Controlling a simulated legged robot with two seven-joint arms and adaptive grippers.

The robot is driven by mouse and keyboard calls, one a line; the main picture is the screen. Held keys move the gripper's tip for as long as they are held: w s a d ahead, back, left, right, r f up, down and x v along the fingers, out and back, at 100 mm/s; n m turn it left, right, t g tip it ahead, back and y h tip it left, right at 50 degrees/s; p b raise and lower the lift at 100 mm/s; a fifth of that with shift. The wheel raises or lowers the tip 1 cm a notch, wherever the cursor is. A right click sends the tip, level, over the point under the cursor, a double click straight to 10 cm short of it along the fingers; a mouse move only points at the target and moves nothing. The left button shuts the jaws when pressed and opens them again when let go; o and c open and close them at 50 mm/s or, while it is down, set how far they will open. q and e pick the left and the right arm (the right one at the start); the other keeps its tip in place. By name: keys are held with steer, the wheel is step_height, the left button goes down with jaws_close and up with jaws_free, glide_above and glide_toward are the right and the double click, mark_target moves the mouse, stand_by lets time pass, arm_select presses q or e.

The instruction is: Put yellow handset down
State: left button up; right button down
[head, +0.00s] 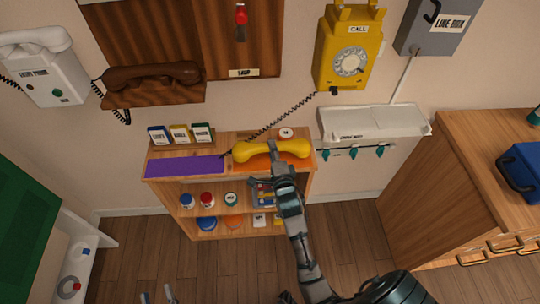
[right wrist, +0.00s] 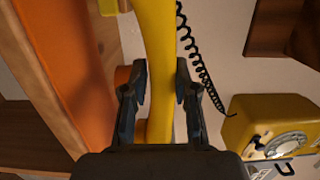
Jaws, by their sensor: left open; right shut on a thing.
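The yellow handset (head: 292,147) lies lengthwise over the orange mat (head: 255,163) at the right of the shelf top. My right gripper (head: 274,152) is shut on its middle. In the right wrist view, the handset (right wrist: 158,40) runs between the two fingers of that gripper (right wrist: 160,82), beside the orange mat (right wrist: 55,60). I cannot tell whether it touches the mat. A coiled cord (head: 282,119) leads up to the yellow wall phone (head: 350,55), whose top cradle is empty. My left gripper (head: 158,296) is open and empty at the bottom edge, away from the shelf.
A purple mat (head: 185,167) is at the shelf's left, with several small boxes (head: 180,134) behind it. A white wall ledge (head: 375,121) with teal hooks is to the right. A wooden cabinet (head: 440,180) stands further right. The floor before the shelf is clear.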

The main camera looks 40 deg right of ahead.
steer(key=f, duration=0.1)
steer(key=f+b, duration=0.1)
steer(key=f, duration=0.1)
steer(key=shift+d+f, duration=0.1)
steer(key=shift+d, duration=0.25)
steer(key=shift+f+b, duration=0.25)
steer(key=shift+b, duration=0.05)
arm_select(q)
steer(key=r+t, duration=0.1)
steer(key=s+r+t, duration=0.1)
steer(key=r+t, duration=0.1)
steer(key=shift+s+d+r, duration=0.1)
steer(key=shift+s+r, duration=0.15)
steer(key=shift+r, duration=0.15)
arm_select(e)
steer(key=shift+a+r, duration=0.1)
steer(key=shift+a, duration=0.15)
steer(key=c, duration=1.2)
jaws_free()
arm_select(q)
steer(key=shift+w, duration=0.1)
arm_select(e)
steer(key=shift+d, duration=0.1)
arm_select(q)
steer(key=shift+d, duration=0.1)
